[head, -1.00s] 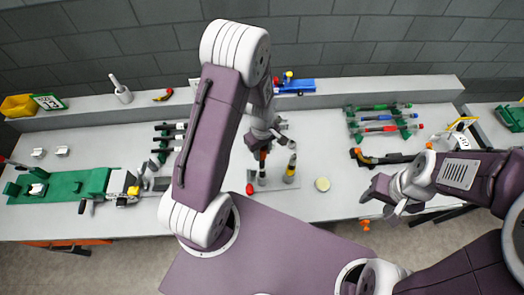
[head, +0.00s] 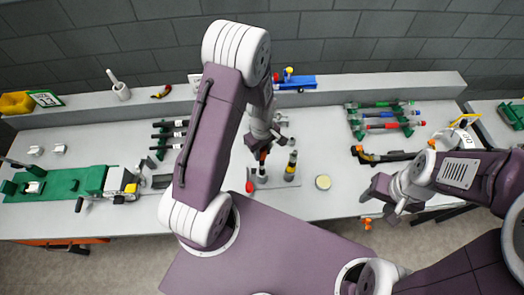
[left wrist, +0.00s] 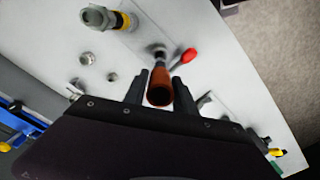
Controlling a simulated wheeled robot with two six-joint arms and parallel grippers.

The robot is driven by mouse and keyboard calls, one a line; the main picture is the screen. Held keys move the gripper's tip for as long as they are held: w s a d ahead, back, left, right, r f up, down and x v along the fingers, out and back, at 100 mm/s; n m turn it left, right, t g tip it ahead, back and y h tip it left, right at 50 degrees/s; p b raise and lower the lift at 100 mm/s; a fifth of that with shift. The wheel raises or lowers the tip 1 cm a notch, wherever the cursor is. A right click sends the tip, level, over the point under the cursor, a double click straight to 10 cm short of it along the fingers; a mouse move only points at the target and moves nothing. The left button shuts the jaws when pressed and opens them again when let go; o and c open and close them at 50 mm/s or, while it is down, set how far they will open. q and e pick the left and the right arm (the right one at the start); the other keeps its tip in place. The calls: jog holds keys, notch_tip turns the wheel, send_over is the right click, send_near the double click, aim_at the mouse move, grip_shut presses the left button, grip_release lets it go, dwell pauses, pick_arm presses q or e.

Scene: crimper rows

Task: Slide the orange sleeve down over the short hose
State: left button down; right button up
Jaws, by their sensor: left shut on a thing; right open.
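My left gripper (head: 263,146) is shut on the orange sleeve (left wrist: 160,88), which shows between its two fingers in the left wrist view. In the head view only a small part of the sleeve (head: 263,155) shows under the gripper. I cannot tell how far the sleeve covers the hose. My right gripper (head: 385,193) is open and empty at the right, over the table's front edge.
A yellow-and-black upright piece (head: 291,166) stands close to the right of the hose, and a red knob (head: 250,186) at its front left. A round yellowish disc (head: 323,182) lies further right. Racks with coloured tools (head: 383,117) stand at the back right.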

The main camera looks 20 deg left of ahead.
aim_at(262, 165)
pick_arm(q)
jog(key=shift+f+b, duration=4.05)
jog(key=shift+f, duration=1.15)
jog(key=c, duration=0.9)
grip_release()
notch_tip(262, 165, up, 9)
jog(key=shift+r+b, duration=0.1)
jog(key=shift+b, duration=0.4)
